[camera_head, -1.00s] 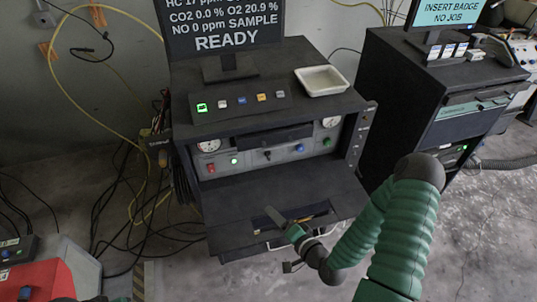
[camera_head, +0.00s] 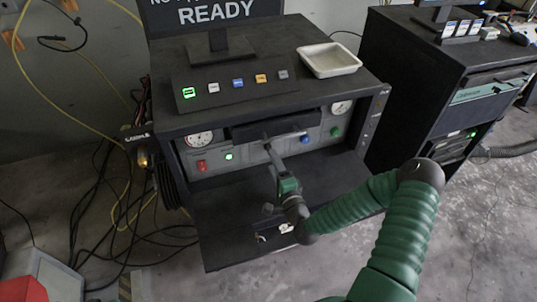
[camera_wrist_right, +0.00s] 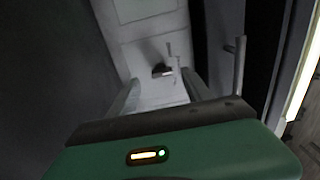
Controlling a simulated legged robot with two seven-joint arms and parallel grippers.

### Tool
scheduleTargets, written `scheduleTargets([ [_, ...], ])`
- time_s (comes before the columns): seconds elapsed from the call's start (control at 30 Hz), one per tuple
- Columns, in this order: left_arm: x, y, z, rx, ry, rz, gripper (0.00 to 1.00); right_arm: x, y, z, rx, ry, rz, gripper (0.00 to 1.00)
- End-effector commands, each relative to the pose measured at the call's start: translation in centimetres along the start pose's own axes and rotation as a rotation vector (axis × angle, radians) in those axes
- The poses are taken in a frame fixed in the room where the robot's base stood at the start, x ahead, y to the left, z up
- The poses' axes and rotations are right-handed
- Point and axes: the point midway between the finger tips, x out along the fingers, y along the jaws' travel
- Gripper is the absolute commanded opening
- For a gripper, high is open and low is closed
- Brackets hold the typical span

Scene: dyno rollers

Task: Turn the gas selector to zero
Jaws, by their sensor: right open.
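The analyzer's front panel (camera_head: 216,165) is grey, with gauges, colored buttons and a lamp. My right gripper (camera_head: 270,152) is in front of the middle of this panel, with its fingers pointing at it. In the right wrist view the two fingers of my gripper (camera_wrist_right: 160,82) are spread, with a gap between them. A small dark knob (camera_wrist_right: 162,70), which looks like the gas selector, shows just beyond that gap. I cannot tell whether the fingers touch it. In the head view the gripper covers the knob's place, so its setting is not readable. My left gripper is out of view.
Above the panel are a dark ledge, a row of buttons (camera_head: 237,83) and a white tray (camera_head: 329,60). A dark shelf (camera_head: 220,215) juts out below. A second cabinet (camera_head: 420,95) stands to the right. Cables hang at the left.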

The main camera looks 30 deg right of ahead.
Motion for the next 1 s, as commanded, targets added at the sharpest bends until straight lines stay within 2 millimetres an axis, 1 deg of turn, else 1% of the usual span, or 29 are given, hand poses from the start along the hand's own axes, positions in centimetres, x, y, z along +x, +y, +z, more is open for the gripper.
scheduleTargets([
  [0.03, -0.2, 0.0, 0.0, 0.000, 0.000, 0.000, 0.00, 1.2, -0.1, 0.0, -0.001, 0.001, -0.001, 0.58],
  [0.1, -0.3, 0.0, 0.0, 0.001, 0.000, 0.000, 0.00, 2.6, -0.2, 0.0, 0.000, 0.000, -0.003, 0.58],
  [0.23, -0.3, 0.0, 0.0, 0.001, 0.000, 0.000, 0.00, 4.5, 0.0, 0.0, -0.001, 0.000, 0.000, 0.58],
  [0.37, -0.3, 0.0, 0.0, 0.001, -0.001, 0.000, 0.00, 5.3, 0.0, 0.2, -0.002, -0.001, 0.000, 0.58],
  [0.57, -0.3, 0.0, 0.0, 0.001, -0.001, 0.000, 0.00, 5.4, 0.0, 0.1, -0.002, -0.001, 0.000, 0.58],
  [0.67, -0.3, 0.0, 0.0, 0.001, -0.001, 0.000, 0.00, 5.4, 0.0, 0.0, -0.001, -0.001, 0.001, 0.48],
  [1.0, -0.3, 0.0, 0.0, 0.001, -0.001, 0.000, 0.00, 5.4, 0.1, -0.1, -0.002, 0.001, 0.002, 0.03],
])
